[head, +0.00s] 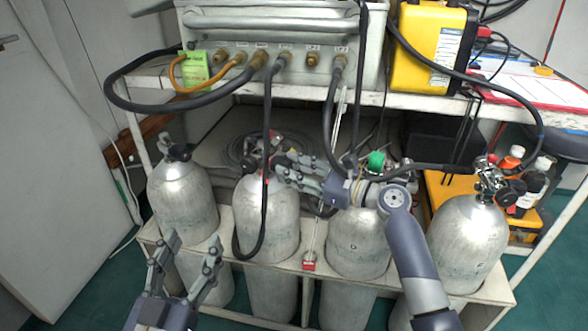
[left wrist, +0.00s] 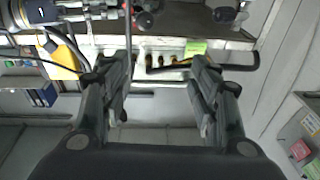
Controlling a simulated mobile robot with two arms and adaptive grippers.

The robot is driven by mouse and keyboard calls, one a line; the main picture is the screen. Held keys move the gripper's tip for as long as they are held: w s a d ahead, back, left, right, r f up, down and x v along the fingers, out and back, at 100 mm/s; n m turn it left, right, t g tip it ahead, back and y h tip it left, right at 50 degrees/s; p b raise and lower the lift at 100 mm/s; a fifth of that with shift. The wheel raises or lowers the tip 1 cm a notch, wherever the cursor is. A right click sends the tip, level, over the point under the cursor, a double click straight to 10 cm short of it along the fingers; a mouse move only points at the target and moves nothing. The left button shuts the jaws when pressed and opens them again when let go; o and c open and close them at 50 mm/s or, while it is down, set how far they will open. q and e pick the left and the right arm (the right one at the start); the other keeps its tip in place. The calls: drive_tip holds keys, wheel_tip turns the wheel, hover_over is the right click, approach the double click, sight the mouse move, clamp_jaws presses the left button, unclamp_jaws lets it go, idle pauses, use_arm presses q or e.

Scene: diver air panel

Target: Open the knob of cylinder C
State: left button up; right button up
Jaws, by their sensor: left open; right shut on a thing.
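Silver cylinders stand in a row in a rack. The third from the left is marked D (head: 358,247), so I take the second (head: 268,222) as cylinder C; its own letter is not clear. My right gripper (head: 282,168) reaches in from the right at its valve, fingers pointing left. It is shut, apparently on the knob of cylinder C, which the fingers hide. A black fitting (head: 249,164) shows left of the valve. My left gripper (head: 194,246) is open and empty, low in front of the leftmost cylinder (head: 182,200); its spread fingers also show in the left wrist view (left wrist: 160,70).
The air panel (head: 270,60) with hose fittings stands on a shelf above. Black hoses hang around the valves, one (head: 265,200) in front of cylinder C. A yellow case (head: 432,50) sits right of the panel. The rack's front rail (head: 235,262) lies near my left gripper.

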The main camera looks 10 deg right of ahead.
use_arm(q)
drive_tip(key=shift+s+d+r+t+b, duration=0.1)
drive_tip(key=shift+s+r+t+b, duration=0.1)
drive_tip(key=shift+r+t, duration=0.35)
drive_tip(key=shift+s+d+r+t+b, duration=0.1)
drive_tip(key=shift+r+t+b, duration=0.15)
drive_tip(key=shift+r, duration=0.6)
use_arm(e)
drive_tip(key=shift+n, duration=3.4)
drive_tip(key=o, duration=1.1)
drive_tip(key=v, duration=1.2)
drive_tip(key=shift+f, duration=0.15)
drive_tip(key=shift+c, duration=0.3)
